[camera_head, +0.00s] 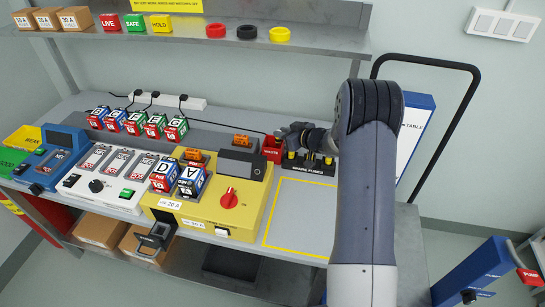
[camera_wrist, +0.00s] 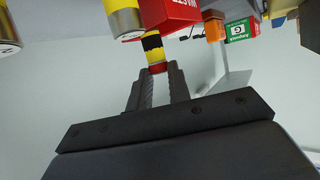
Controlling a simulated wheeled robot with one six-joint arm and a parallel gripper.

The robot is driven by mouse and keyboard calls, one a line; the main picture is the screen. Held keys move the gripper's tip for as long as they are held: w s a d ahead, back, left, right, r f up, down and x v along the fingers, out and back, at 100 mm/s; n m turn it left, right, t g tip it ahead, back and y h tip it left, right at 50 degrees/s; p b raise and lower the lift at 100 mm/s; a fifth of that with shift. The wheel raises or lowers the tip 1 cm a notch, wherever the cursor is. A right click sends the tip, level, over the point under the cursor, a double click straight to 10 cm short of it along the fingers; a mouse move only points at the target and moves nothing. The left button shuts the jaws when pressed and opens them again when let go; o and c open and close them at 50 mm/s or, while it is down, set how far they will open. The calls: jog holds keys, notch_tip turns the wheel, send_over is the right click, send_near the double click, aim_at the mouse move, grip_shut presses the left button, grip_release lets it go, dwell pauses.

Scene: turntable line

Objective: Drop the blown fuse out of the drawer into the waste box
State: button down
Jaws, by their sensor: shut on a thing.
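My gripper (camera_head: 292,133) is at the back of the bench, close beside the small red waste box (camera_head: 272,149). In the wrist view my gripper (camera_wrist: 158,70) is shut on a fuse (camera_wrist: 152,44), yellow with a black band and a red end. The fuse lies close to the red waste box (camera_wrist: 182,14); I cannot tell whether it is over the opening. In the head view the fuse is not clearly visible. A small dark drawer (camera_head: 154,241) stands out at the front of the yellow machine (camera_head: 254,205); its inside is hard to make out.
A black spare-fuse rack (camera_head: 318,166) with yellow fuses stands right of the waste box. A grey cover (camera_head: 240,163) and lettered cubes (camera_head: 192,181) are on the yellow machine. The yellow-outlined area (camera_head: 300,215) is clear. A shelf (camera_head: 200,43) hangs above.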

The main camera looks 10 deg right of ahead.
jog(key=shift+f, duration=0.25)
jog(key=c, duration=1.2)
grip_release()
jog(key=shift+c, duration=0.2)
jog(key=b+v, duration=0.1)
jog(key=v, duration=0.9)
jog(key=shift+s+d, duration=0.25)
jog(key=shift+s, duration=0.05)
jog(key=shift+r, duration=0.1)
jog(key=p+x, duration=0.1)
jog(key=x, duration=0.9)
jog(key=shift+w+a+r+p, duration=0.1)
jog(key=shift+w+r+p, duration=0.05)
jog(key=shift+r+p, duration=1.15)
jog(key=shift+w+a+r+p, duration=0.15)
jog(key=shift+r+p, duration=1.05)
jog(key=shift+r, duration=0.1)
